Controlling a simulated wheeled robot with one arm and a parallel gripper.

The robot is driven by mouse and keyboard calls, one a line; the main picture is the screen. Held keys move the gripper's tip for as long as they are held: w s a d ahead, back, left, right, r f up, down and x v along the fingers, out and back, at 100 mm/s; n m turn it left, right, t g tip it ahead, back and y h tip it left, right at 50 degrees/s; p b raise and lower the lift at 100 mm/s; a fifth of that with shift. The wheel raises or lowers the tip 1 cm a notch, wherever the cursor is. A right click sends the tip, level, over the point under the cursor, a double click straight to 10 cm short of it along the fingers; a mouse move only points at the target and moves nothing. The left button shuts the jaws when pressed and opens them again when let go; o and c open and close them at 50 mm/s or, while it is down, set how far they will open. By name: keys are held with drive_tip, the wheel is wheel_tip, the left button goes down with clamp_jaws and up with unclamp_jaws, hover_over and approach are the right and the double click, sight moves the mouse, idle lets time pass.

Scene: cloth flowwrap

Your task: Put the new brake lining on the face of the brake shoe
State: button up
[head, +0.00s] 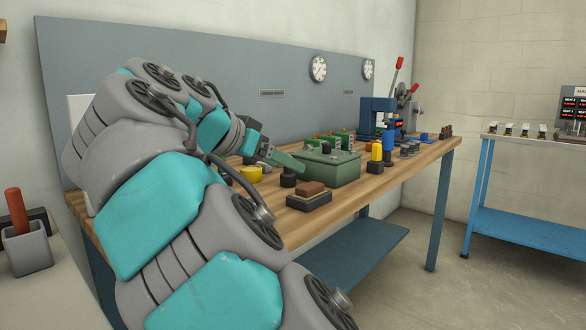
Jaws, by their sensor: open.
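My arm reaches from the lower middle toward the workbench. My gripper (280,158) is at the left side of the green box on the bench, with a grey-green finger pointing right; the jaws are open, and I see nothing held. A reddish-brown block (311,188) lies on a dark block near the bench's front edge, below and right of my gripper; it may be the brake lining, but I cannot be sure. The brake shoe cannot be told apart among the small parts at this distance.
The green box (329,171) carries small fittings on top. A yellow round part (250,173) and a dark round part (288,180) sit left of it. A blue press (377,114) stands farther right. A second table (522,131) is at the right.

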drive_tip(key=p+v, duration=0.1)
drive_tip(key=v, duration=0.3)
drive_tip(key=shift+s+a+r, duration=0.15)
drive_tip(key=shift+s+a, duration=0.05)
drive_tip(key=shift+s, duration=0.15)
